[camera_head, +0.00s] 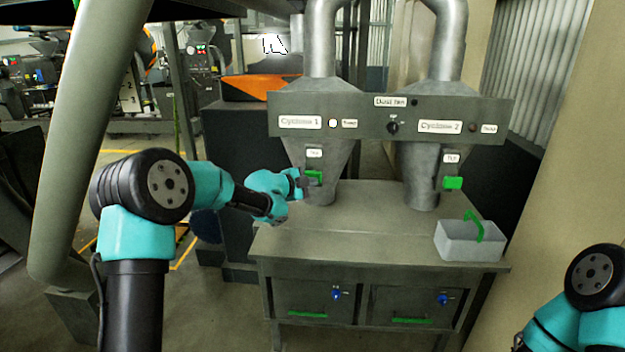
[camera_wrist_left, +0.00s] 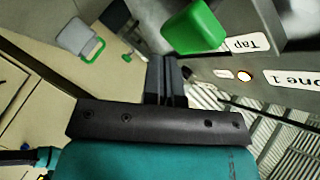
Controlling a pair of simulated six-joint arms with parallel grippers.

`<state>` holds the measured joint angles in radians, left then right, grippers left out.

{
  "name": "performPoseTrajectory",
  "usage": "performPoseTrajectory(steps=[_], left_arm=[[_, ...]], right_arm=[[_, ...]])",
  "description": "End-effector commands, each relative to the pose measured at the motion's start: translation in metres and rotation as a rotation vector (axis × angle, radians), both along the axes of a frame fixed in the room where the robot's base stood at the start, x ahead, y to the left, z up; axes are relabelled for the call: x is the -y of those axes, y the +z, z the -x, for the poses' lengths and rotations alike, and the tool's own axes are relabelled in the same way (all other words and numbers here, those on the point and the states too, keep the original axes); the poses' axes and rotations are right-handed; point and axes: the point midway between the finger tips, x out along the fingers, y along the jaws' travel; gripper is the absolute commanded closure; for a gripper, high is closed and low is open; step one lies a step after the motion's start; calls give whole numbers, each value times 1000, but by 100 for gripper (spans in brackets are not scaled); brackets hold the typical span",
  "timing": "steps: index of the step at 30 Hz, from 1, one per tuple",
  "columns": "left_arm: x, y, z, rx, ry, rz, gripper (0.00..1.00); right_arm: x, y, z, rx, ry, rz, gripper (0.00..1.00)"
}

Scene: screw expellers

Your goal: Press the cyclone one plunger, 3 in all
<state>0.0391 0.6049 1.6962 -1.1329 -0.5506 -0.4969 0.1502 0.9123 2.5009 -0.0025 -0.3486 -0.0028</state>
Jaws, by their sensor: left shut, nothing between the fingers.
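The cyclone one plunger is a green block (camera_head: 314,177) on the front of the left metal cone, under a small "Tap" label. My left gripper (camera_head: 308,187) is right at this block, its fingers overlapping the block's lower edge in the head view. In the left wrist view the green plunger (camera_wrist_left: 193,27) is large, just beyond the shut fingers (camera_wrist_left: 160,70); I cannot tell whether they touch it. The "Cyclone 1" label (camera_head: 300,122) and a lit lamp (camera_head: 332,123) sit on the panel above. My right arm shows at the lower right, but its gripper is out of view.
The cyclone two green plunger (camera_head: 453,183) is on the right cone (camera_head: 424,165). A grey bin (camera_head: 468,246) with a green handle stands on the bench's right side. The bench top (camera_head: 350,235) in front is clear.

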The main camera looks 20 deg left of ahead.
Motion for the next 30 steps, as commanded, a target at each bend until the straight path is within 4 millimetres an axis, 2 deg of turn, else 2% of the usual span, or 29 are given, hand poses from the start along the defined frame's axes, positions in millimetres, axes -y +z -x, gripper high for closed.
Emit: performPoseTrajectory(steps=[11,30], left_arm=[[1,1,2,1,-1,0,100],[8,1,48,0,-1,0,100]], right_arm=[[0,0,0,0,0,0,57],[0,0,0,0,0,0,57]])
